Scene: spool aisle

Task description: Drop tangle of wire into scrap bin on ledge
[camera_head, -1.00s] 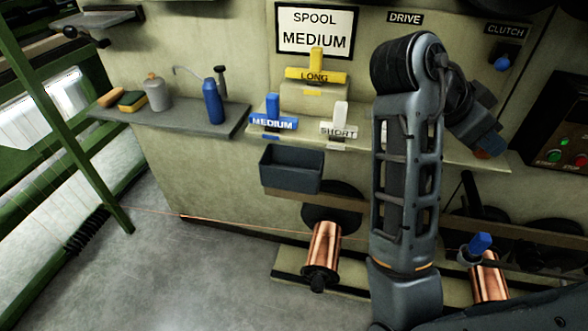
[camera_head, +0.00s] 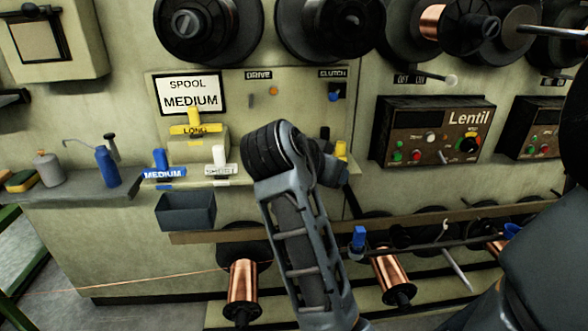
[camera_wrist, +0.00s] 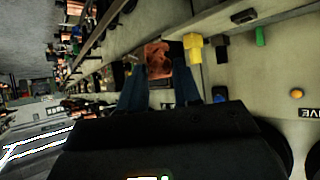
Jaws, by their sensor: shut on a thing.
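My gripper (camera_wrist: 158,74) is shut on a copper-coloured tangle of wire (camera_wrist: 157,60), which shows between the fingertips in the wrist view. In the head view my wrist is in front of the wall, to the right of the SHORT label, and the fingers and tangle are not clearly seen. A dark grey open-topped bin (camera_head: 186,212), probably the scrap bin, sits at the front of the ledge (camera_head: 236,181), below the MEDIUM and SHORT tags. It is left of my arm and apart from it. The inside of the bin is mostly dark.
On the ledge stand a blue MEDIUM handle (camera_head: 162,172), a yellow LONG handle (camera_head: 196,126) and a white SHORT handle (camera_head: 219,160). Another yellow handle (camera_wrist: 193,47) is close beside the tangle. A left shelf holds a blue bottle (camera_head: 106,167).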

